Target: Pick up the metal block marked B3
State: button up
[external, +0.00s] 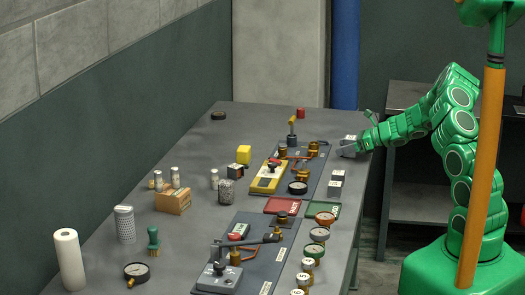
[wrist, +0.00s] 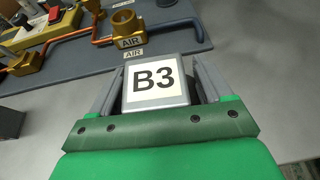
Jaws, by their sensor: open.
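The metal block marked B3 (wrist: 155,82) is a grey block with a white label on top, seen in the wrist view. In the external view the block (external: 349,140) stands near the right edge of the table, beside the dark panel. My gripper (wrist: 155,85) is open, with one finger on the left and one on the right of the block. I cannot tell whether the fingers touch it. In the external view my gripper (external: 350,148) is low at the block, reaching in from the right.
A dark panel (wrist: 80,68) with brass fittings and copper pipe lies just beyond the block, with an AIR label. More grey blocks (external: 336,182) stand nearer the camera along the right side. Red and green trays (external: 281,206) lie in front.

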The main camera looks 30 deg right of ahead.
aim_at(346, 137)
grip_shut()
dwell(0.4)
jog(key=shift+r, duration=0.2)
jog(key=shift+r, duration=0.25)
notch_tip(346, 137, up, 3)
jog(key=shift+s+f, duration=0.1)
jog(key=shift+f, duration=0.05)
jog(key=s+a+r, duration=0.2)
jog(key=s+r, duration=0.7)
jog(key=s, duration=0.4)
jog(key=shift+s+a+r, duration=0.15)
jog(key=shift+s+r, duration=0.1)
jog(key=shift+s, duration=0.05)
